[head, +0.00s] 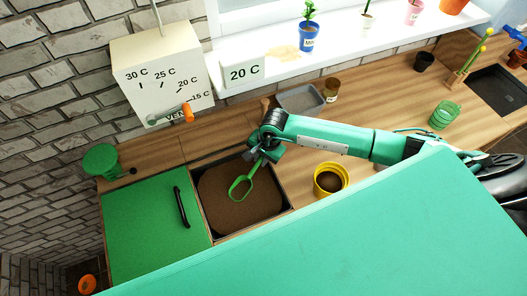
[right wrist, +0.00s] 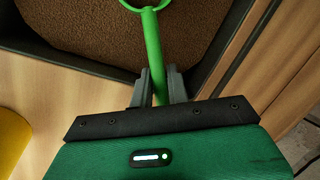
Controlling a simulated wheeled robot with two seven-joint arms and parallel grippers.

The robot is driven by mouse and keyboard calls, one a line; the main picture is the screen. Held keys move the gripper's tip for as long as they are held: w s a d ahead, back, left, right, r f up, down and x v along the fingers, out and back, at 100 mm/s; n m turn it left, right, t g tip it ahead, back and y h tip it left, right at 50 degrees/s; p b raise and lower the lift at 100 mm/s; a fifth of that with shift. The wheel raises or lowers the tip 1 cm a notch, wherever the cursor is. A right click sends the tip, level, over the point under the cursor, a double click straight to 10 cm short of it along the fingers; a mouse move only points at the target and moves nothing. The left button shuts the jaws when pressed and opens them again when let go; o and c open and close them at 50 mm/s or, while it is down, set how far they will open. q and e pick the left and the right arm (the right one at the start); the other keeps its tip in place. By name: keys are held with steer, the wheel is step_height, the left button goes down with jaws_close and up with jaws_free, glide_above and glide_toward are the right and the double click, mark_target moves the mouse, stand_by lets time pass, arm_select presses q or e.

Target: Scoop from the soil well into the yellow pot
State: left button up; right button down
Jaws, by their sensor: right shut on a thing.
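My right gripper (right wrist: 161,92) is shut on the handle of a green scoop (right wrist: 153,45). In the head view the scoop (head: 241,187) hangs over the soil well (head: 283,210), its head above the brown soil (head: 240,207); I cannot tell whether it touches the soil or holds any. My right gripper also shows in the head view (head: 262,152), at the well's back right edge. The yellow pot (head: 318,187) stands on the wooden counter to the right of the well, below my right forearm, with dark content inside. A yellow edge of it (right wrist: 10,140) shows in the right wrist view. My left gripper is not seen.
A green lid (head: 150,230) with a black handle lies left of the well. A grey tray (head: 300,99) and a brown jar (head: 331,90) stand behind my forearm. A green ribbed cup (head: 445,115) stands to the right. A white vent box (head: 160,75) is at the back left.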

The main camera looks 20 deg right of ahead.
steer(key=shift+s+a+f, duration=0.4)
steer(key=shift+a+f, duration=0.35)
steer(key=shift+f, duration=0.05)
steer(key=b, duration=0.1)
steer(key=f+b, duration=0.1)
steer(key=f+y+b, duration=0.1)
steer(key=shift+s+a+g, duration=0.2)
steer(key=shift+a+g, duration=0.05)
steer(key=shift+g, duration=0.05)
steer(key=shift+r+y+b, duration=0.15)
steer(key=shift+y+b, duration=0.15)
steer(key=shift+b, duration=0.15)
steer(key=shift+g+y, duration=0.5)
steer(key=shift+y, duration=0.1)
steer(key=v, duration=0.2)
steer(key=a+p+v, duration=0.1)
steer(key=v, duration=0.4)
steer(key=shift+w+a+r, duration=0.2)
steer(key=shift+w+r, duration=0.15)
steer(key=shift+a+v, duration=0.2)
steer(key=shift+v, duration=0.85)
steer(key=shift+r, duration=0.1)
